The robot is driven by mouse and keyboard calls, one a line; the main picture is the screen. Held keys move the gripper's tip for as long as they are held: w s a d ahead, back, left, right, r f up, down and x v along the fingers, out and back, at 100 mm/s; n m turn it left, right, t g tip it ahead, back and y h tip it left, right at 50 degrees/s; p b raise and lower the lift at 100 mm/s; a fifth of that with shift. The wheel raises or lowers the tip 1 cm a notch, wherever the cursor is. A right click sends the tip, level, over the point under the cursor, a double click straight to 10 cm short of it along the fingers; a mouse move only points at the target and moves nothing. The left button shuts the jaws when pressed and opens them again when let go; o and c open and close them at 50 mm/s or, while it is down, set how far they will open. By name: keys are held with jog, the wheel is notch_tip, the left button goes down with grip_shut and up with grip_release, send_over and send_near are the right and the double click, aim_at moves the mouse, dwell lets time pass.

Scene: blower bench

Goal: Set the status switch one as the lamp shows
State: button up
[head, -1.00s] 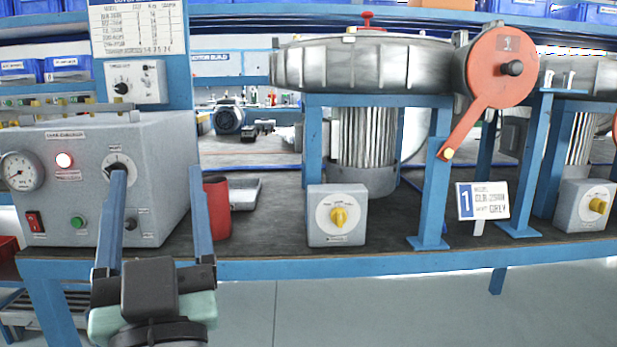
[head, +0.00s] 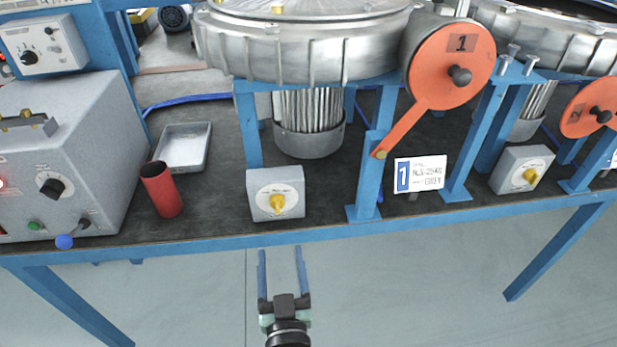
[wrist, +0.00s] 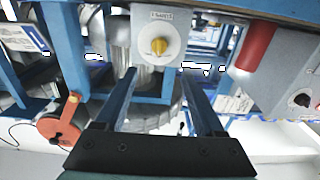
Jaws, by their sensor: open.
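The status switch one is a grey box (head: 264,181) with a white dial and a yellow knob (head: 277,204). It stands at the bench's front edge, below the blower marked 1; I cannot tell its exact setting. In the wrist view the yellow knob (wrist: 159,46) is at top centre, beyond my fingertips. My gripper (head: 280,250) is open and empty, in front of the bench and below the switch, not touching it. The fingers also show in the wrist view (wrist: 157,78). The tester's (head: 80,130) lamp face is cut off at the left edge.
A red cup (head: 161,190) and a metal tray (head: 183,147) stand left of the switch. A blue post and a label card (head: 420,174) marked 1 are to its right. A second yellow-knob switch (head: 522,170) is farther right. The floor before the bench is clear.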

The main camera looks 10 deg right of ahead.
aim_at(278, 210)
jog(key=w+b, duration=0.1)
jog(key=w, duration=0.3)
jog(key=w+b, duration=0.2)
jog(key=w, duration=0.2)
jog(key=w+b, duration=0.2)
jog(key=w, duration=0.2)
jog(key=shift+w+d+f, duration=0.15)
jog(key=shift+w+f, duration=0.15)
jog(key=shift+w, duration=0.05)
grip_shut()
